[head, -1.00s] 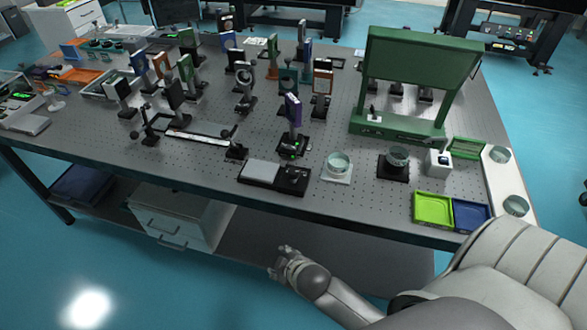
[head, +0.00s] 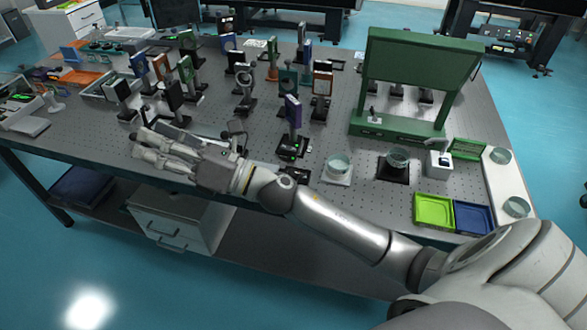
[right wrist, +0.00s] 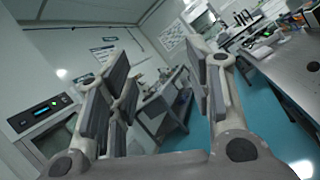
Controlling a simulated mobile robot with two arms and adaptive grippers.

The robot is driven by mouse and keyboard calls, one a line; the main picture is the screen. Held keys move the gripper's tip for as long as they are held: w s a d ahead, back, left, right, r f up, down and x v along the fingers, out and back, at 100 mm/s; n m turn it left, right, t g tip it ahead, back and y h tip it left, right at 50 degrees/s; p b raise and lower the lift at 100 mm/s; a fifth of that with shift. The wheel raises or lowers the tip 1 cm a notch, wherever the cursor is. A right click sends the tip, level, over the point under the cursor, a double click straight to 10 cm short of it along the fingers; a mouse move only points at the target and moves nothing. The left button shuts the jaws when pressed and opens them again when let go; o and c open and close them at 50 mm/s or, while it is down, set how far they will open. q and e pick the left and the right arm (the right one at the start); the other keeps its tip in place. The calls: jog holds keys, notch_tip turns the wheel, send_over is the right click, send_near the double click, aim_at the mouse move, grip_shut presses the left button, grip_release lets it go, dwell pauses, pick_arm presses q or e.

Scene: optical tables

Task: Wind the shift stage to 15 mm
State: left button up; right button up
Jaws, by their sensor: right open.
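My right arm reaches in from the lower right across the front of the optical table. Its gripper (head: 139,146) is open and empty, pointing left over the table's front left edge. In the right wrist view the fingers (right wrist: 163,88) are spread, with only room and floor between them. The low rail with a pale scale strip and dark knobs is mostly hidden behind this hand. A small black stage with a green light (head: 291,148) carries a purple-blue upright plate (head: 293,111). I cannot tell for sure which is the shift stage. My left gripper is not in view.
Several optic mounts crowd the table's back left. A green frame (head: 420,60) stands at the right.

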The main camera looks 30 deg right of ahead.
jog(key=s+a+n+g+y, duration=0.2)
jog(key=a+n+g+y, duration=0.15)
jog(key=n+g, duration=0.65)
jog(key=n+g+h, duration=0.6)
jog(key=n+h, duration=1.3)
jog(key=n, duration=0.1)
send_over(293, 172)
notch_tip(293, 172, down, 11)
notch_tip(293, 172, down, 10)
jog(key=shift+r+p, duration=0.1)
jog(key=shift+p, duration=0.95)
jog(key=shift+c, duration=0.2)
jog(key=c, duration=1)
